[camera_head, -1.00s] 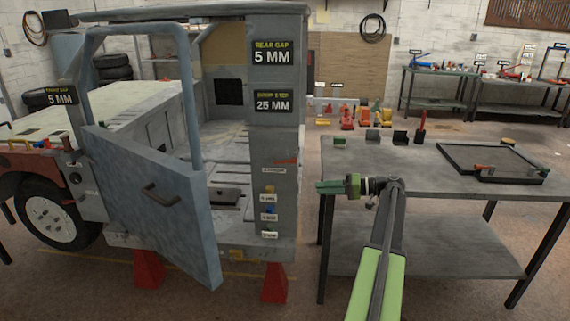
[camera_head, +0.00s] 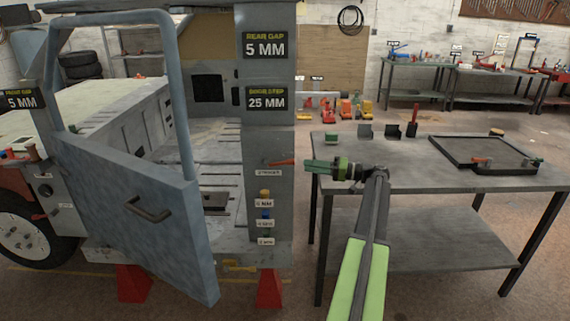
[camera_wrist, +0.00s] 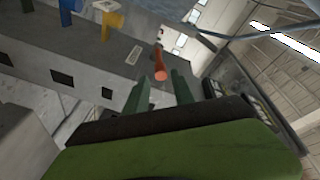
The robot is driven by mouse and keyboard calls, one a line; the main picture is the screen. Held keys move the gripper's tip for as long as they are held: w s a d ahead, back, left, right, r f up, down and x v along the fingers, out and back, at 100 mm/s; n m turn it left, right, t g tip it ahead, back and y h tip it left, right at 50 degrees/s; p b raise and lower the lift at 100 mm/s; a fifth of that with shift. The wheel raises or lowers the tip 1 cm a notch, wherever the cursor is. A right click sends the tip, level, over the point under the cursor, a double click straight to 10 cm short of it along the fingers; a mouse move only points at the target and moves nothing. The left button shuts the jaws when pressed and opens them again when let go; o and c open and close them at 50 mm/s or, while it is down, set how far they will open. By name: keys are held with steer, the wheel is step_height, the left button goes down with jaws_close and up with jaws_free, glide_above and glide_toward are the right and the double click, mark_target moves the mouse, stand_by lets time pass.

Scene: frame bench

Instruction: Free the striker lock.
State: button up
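The striker lock shows as an orange lever (camera_head: 281,162) on the grey rear pillar, just above a white label (camera_head: 268,172) reading STRIKER. My gripper (camera_head: 308,166) is level with it, a short way to its right, with green fingers pointing left at the pillar. In the wrist view the orange lever (camera_wrist: 160,67) stands out from the pillar, in line with the space between my two fingertips (camera_wrist: 158,78). The fingers are apart with nothing held. Whether the tips reach past the lever's end cannot be told.
The blue door (camera_head: 140,210) hangs open left of the pillar. Coloured pegs (camera_head: 265,195) with labels sit below the lever. A grey workbench (camera_head: 400,178) stands right, under my arm, with a black tray (camera_head: 485,165) and small parts. Floor shows between pillar and bench.

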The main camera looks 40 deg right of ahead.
mark_target(289, 163)
steer(key=x, duration=1)
steer(key=shift+c, duration=0.3)
jaws_close()
stand_by(0.8)
